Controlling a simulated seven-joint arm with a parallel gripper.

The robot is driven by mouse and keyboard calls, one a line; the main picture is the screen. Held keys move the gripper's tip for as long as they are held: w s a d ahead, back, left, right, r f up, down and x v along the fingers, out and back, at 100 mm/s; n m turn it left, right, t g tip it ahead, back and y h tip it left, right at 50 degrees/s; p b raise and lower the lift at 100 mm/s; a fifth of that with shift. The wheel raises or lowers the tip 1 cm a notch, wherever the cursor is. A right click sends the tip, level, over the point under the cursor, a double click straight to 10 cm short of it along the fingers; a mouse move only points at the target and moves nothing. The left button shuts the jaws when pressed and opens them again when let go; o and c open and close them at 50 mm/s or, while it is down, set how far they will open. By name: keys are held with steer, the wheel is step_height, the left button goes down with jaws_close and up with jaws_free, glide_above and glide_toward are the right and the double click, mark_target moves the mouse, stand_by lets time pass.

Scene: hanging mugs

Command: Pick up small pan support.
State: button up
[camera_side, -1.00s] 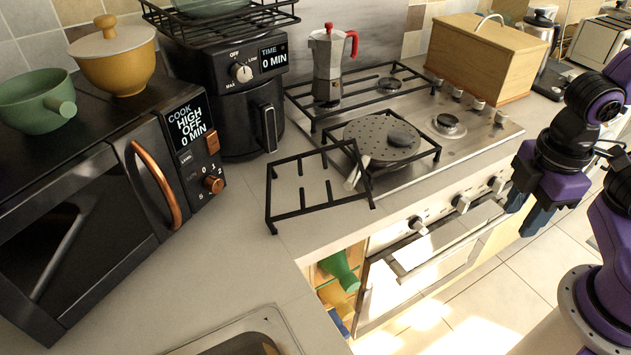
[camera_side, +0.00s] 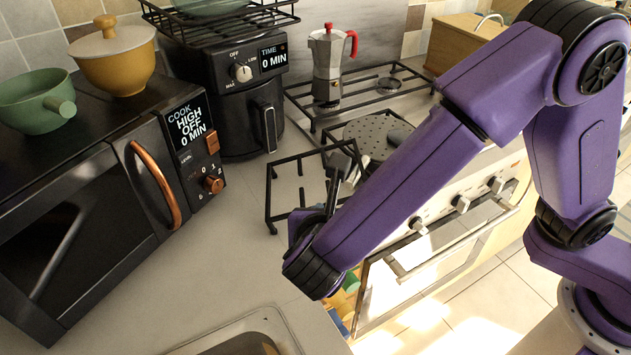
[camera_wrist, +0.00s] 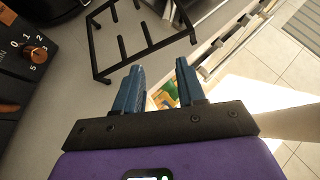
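The small pan support (camera_side: 284,160) is a black metal frame with several upright prongs. It stands on the counter between the black air fryer and the stove, its right part hidden behind my arm in the side view. In the wrist view the pan support (camera_wrist: 147,50) lies ahead of my fingertips, with a gap between. My gripper (camera_wrist: 158,72) has two blue fingers, spread apart with nothing between them.
The microwave (camera_side: 90,200) and air fryer (camera_side: 225,100) stand left of and behind the support. The stove (camera_side: 400,95) carries a moka pot (camera_side: 328,65) and a round perforated plate (camera_side: 365,132). A sink (camera_side: 245,335) lies in front. Bare counter (camera_side: 235,255) is free at left.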

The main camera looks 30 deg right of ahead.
mark_target(301, 190)
steer(key=a+f+n+t, duration=0.1)
steer(key=a+n+t, duration=0.25)
steer(key=a, duration=0.35)
steer(key=x, duration=1.6)
steer(key=shift+w+d+f, duration=0.1)
steer(key=shift+d+f, duration=0.05)
steer(key=shift+f, duration=0.35)
steer(key=shift+g, duration=0.25)
jaws_close()
